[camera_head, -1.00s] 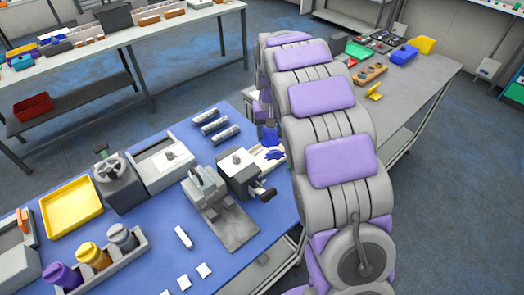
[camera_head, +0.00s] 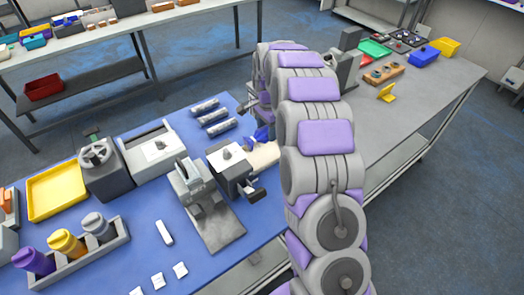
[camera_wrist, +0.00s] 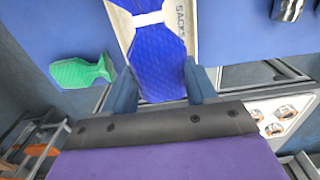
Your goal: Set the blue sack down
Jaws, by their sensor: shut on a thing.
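The blue sack (camera_wrist: 160,65) has a quilted surface and a white band around its narrow part. In the wrist view it is upper centre, over a cream tray (camera_wrist: 118,22) marked "SACKS". My gripper (camera_wrist: 160,88) has its two dark blue fingers on either side of the sack's near end and is shut on it. I cannot tell whether the sack touches the tray. In the head view only a bit of blue sack (camera_head: 262,134) shows left of my arm; my arm hides the gripper there. The cream tray also shows there (camera_head: 266,157).
A green sack (camera_wrist: 82,72) lies left of the tray. Silver cylinders (camera_head: 214,119) lie beyond the grey device (camera_head: 230,170) on the blue table. A grey table (camera_head: 420,110) with a blue box and yellow items stands to the right.

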